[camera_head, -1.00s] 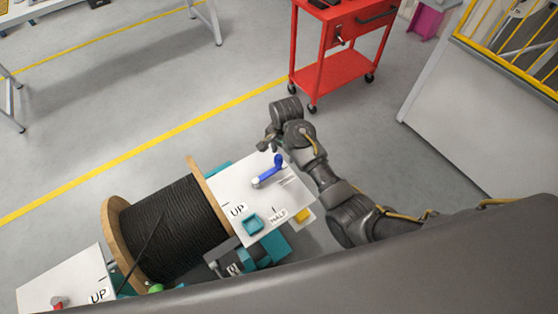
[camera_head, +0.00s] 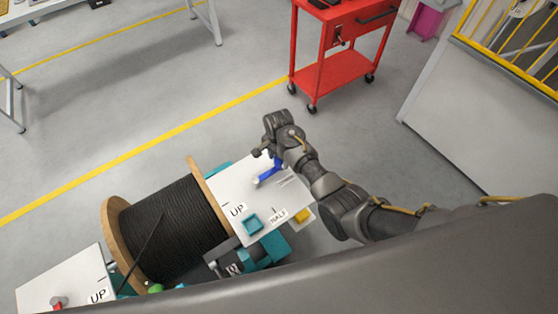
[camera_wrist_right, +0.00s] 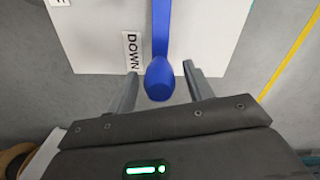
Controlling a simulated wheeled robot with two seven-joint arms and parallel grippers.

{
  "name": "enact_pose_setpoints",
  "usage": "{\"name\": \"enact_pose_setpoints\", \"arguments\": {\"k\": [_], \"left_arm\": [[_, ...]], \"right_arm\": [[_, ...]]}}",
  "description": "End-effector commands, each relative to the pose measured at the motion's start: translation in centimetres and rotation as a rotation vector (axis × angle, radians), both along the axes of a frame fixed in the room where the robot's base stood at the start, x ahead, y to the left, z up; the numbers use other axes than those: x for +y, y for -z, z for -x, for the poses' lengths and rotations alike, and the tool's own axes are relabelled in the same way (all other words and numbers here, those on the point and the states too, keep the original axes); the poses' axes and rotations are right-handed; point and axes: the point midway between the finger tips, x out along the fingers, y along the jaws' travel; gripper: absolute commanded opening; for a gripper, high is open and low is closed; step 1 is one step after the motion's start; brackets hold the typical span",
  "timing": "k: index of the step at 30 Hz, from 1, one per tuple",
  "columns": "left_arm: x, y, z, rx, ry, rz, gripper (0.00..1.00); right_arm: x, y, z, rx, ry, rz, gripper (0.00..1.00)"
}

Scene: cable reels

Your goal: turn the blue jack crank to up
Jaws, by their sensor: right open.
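The blue jack crank (camera_head: 268,174) sits on a white panel (camera_head: 230,187) beside the cable reel. Its arm slants up and right in the head view, and its handle end is partly hidden by my right gripper (camera_head: 264,153). In the right wrist view, the blue crank's rounded handle (camera_wrist_right: 160,80) lies between the two fingers of my right gripper (camera_wrist_right: 160,68), with gaps on both sides. The fingers are open. A DOWN label (camera_wrist_right: 132,52) lies beside the handle. The UP label (camera_head: 237,210) and HALF label (camera_head: 278,216) show on the panel. My left gripper is not seen.
The black cable reel (camera_head: 175,228) with wooden flanges stands left of the panel. A second white panel (camera_head: 75,275) with a red part and an UP label is at lower left. A red cart (camera_head: 335,75) stands behind. Floor beyond the panel is clear.

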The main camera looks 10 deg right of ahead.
Motion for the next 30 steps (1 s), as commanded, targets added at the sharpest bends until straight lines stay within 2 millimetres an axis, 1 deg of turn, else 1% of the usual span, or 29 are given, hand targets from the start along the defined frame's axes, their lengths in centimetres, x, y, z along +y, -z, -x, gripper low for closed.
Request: {"name": "enact_pose_setpoints", "arguments": {"k": [1,5,14,26,30], "left_arm": [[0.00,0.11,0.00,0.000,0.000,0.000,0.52],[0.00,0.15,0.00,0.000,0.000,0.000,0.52],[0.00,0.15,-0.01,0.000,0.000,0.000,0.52],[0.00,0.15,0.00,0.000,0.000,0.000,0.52],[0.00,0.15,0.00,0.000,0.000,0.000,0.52]], "right_arm": [[0.00,0.56,0.01,0.002,0.000,0.000,0.52],[0.01,1.34,0.00,0.001,-0.001,-0.001,0.52],[0.01,1.53,-0.02,-0.001,-0.001,-0.001,0.52],[0.00,1.51,-0.01,-0.001,0.000,-0.001,0.01],[-0.03,1.51,-0.02,-0.001,0.000,-0.001,0.00]]}}
